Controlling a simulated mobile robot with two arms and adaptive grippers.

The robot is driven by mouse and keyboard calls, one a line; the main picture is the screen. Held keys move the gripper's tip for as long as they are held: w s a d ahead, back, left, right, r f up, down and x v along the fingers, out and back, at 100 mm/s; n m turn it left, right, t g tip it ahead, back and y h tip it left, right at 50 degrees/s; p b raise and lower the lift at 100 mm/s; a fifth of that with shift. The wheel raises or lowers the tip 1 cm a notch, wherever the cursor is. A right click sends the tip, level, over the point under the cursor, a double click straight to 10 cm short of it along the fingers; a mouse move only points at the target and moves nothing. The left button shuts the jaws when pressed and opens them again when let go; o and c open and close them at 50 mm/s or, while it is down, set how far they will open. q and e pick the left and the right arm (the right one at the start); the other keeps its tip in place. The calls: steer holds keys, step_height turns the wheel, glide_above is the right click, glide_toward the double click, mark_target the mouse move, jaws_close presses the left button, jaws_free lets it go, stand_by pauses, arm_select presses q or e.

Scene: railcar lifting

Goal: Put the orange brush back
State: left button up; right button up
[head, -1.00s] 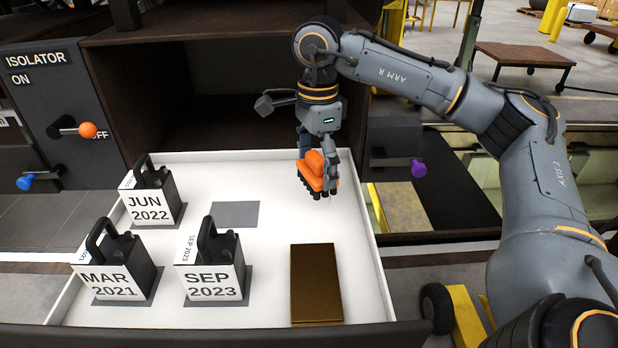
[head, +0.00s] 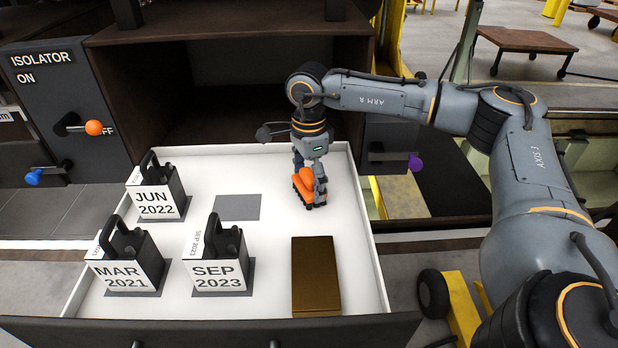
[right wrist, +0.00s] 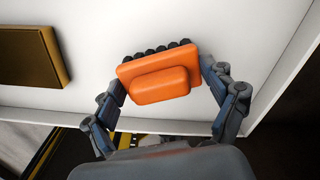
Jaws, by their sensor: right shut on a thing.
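The orange brush (head: 306,187) has dark bristles along its underside. It is in the white drawer tray (head: 345,190), near the back right. My right gripper (head: 309,180) points down and is shut on the brush from both sides. In the right wrist view the brush (right wrist: 158,75) sits between the two fingers (right wrist: 165,92), bristles away from the camera. The bristles look close to the tray floor; I cannot tell whether they touch it. My left gripper is not in view.
Black-handled dated blocks stand at the left: JUN 2022 (head: 157,190), MAR 2021 (head: 128,258) and SEP 2023 (head: 220,258). An empty grey square (head: 238,207) lies at the middle. A brown-gold slab (head: 316,276) lies at the front right. Levers flank the tray.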

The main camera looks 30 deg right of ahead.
mark_target(309, 174)
steer(key=o, duration=1)
steer(key=shift+f, duration=0.15)
steer(key=shift+c, duration=0.2)
steer(key=shift+r+p, duration=0.3)
steer(key=shift+r, duration=0.05)
step_height(309, 174, up, 11)
steer(key=b, duration=0.4)
steer(key=shift+r, duration=0.4)
